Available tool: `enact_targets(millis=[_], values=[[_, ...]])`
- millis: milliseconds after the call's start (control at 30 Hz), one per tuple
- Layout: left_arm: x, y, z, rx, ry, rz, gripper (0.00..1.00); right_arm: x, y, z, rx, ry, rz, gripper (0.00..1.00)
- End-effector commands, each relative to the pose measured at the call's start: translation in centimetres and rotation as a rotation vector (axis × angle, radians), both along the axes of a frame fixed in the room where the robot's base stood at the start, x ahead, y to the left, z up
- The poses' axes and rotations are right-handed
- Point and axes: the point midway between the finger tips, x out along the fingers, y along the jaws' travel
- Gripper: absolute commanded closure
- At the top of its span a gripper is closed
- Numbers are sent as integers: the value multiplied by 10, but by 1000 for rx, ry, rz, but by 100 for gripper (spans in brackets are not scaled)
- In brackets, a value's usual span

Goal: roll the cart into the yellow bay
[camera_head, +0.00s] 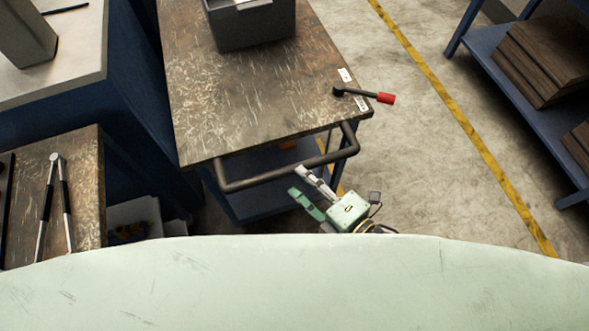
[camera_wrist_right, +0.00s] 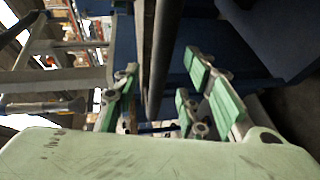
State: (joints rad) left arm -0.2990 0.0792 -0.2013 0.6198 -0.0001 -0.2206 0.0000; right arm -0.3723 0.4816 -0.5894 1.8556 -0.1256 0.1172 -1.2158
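The cart (camera_head: 235,110) has a worn, scratched brown top and a blue frame, and stands in the upper middle of the head view. Its dark bar handle (camera_head: 270,181) sticks out from the near edge. My right gripper (camera_head: 305,188) is open and empty just below the handle's right part. In the right wrist view, the handle bar (camera_wrist_right: 165,60) runs between the spread green-padded fingers, without visible finger contact; its depth between them is unclear. A yellow floor line (camera_head: 460,120) runs along the right of the cart; the full bay outline is not visible. My left gripper is not in view.
A grey bin (camera_head: 250,25) and a red-tipped lever (camera_head: 385,98) are on the cart top. A blue shelf with brown boards (camera_head: 545,60) stands at right. Benches (camera_head: 60,60) are close on the left. Bare floor (camera_head: 420,150) lies between cart and shelf.

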Motion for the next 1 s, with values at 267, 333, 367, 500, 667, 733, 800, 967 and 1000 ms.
enact_targets(millis=[267,333,367,500,667,733,800,967,1000], values=[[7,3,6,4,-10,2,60,32,26,-7,1,1,-2,61],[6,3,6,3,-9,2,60,35,30,-8,1,1,-1,61],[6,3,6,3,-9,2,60,36,31,-9,1,3,-1,61],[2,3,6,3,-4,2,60,38,33,-10,1,3,-1,61],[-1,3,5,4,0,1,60,38,33,-10,1,3,-1,61],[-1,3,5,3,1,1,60,38,32,-10,1,3,-1,67],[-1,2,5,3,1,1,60,38,32,-10,1,3,-2,74],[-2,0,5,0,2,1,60,38,32,-10,1,3,-2,88],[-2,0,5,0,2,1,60,38,32,-10,1,3,-2,91]])
